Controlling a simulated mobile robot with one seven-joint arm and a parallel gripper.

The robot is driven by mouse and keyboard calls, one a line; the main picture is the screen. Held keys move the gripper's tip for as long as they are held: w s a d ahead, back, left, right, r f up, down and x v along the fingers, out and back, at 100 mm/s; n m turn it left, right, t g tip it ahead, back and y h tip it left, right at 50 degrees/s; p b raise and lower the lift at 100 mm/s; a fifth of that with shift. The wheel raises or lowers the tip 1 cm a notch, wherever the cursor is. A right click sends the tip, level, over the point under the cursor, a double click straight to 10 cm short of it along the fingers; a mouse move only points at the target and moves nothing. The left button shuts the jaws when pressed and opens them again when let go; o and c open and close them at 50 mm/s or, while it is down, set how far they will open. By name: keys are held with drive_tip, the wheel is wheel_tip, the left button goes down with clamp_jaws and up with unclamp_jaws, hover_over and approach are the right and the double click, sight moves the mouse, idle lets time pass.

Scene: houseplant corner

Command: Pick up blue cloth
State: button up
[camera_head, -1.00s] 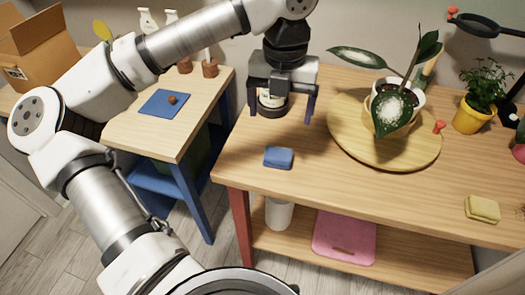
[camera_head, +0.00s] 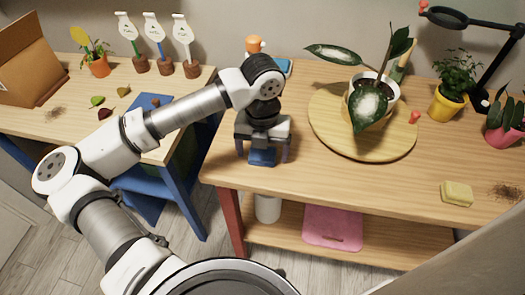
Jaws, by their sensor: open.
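The blue cloth (camera_head: 262,158) looks like a small folded block lying on the right wooden table near its front left corner. My gripper (camera_head: 263,153) points down right over it, open, with one finger to the left and the other to the right of the cloth. The gripper body hides the cloth's back part. I cannot tell whether the fingers touch it or the table.
A round wooden board (camera_head: 325,140) with a large potted plant (camera_head: 368,104) stands right of my gripper. A yellow sponge (camera_head: 457,193) lies far right. An orange-topped bottle (camera_head: 254,45) stands behind my arm. A flat blue mat (camera_head: 143,101) lies on the left table.

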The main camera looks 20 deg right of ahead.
sight(263, 152)
drive_tip(key=shift+f, duration=0.15)
drive_tip(key=shift+c, duration=0.2)
drive_tip(key=c, duration=1)
wheel_tip(263, 152, up, 20)
drive_tip(key=b, duration=0.3)
drive_tip(key=o, duration=0.3)
drive_tip(key=shift+c, duration=1.1)
